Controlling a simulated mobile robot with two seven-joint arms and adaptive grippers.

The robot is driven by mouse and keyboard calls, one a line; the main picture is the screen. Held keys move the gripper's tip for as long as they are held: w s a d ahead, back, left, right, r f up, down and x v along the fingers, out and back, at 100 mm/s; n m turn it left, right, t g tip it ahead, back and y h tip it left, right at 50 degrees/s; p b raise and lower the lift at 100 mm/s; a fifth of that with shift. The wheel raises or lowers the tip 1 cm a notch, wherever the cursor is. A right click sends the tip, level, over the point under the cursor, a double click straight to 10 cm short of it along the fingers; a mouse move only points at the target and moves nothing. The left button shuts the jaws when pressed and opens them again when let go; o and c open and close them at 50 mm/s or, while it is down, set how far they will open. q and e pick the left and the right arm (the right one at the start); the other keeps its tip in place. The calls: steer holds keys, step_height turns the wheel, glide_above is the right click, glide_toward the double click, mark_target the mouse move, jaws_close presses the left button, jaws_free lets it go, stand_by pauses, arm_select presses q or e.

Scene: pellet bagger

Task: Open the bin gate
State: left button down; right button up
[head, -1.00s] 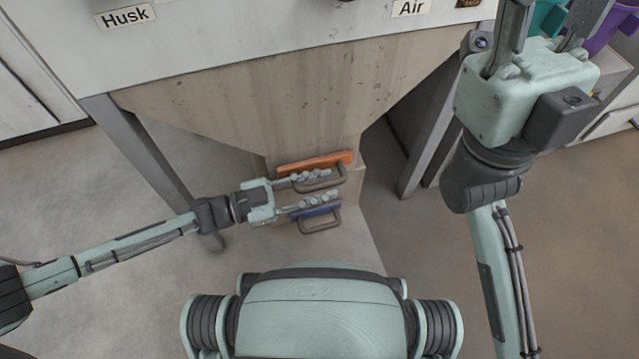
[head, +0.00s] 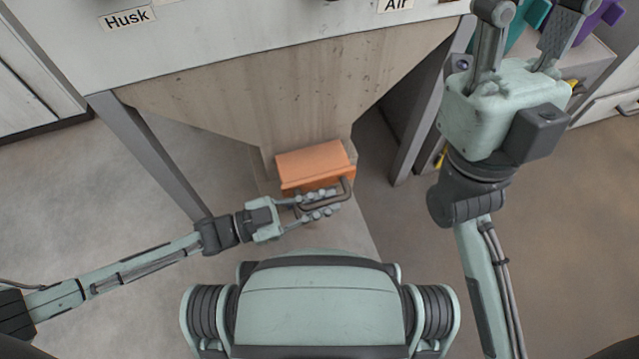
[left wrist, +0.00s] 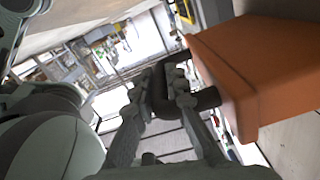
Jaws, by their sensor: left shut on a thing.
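The orange gate (head: 315,166) is a slab that sticks out from the foot of the wooden hopper, with a dark grey loop handle (head: 348,188) on its front. My left gripper (head: 326,203) is shut on that handle. In the left wrist view the orange gate (left wrist: 262,75) fills the right side, and the handle (left wrist: 207,98) runs between the fingers (left wrist: 165,90). The blue gate below is hidden now. My right gripper (head: 533,15) is raised at the upper right, its fingers spread and empty, with the tips at the picture's top edge.
The wooden hopper (head: 260,95) narrows down to the gates. Grey legs (head: 145,150) stand on both sides. Labels "Husk" (head: 127,18) and "Air" (head: 395,4) are on the white panel above. Teal (head: 528,28) and purple (head: 600,20) containers are at the upper right. Open floor lies right.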

arm_select(q)
steer(key=shift+s, duration=0.15)
steer(key=c, duration=1.5)
jaws_free()
steer(key=shift+c, duration=0.2)
steer(key=v, duration=1.2)
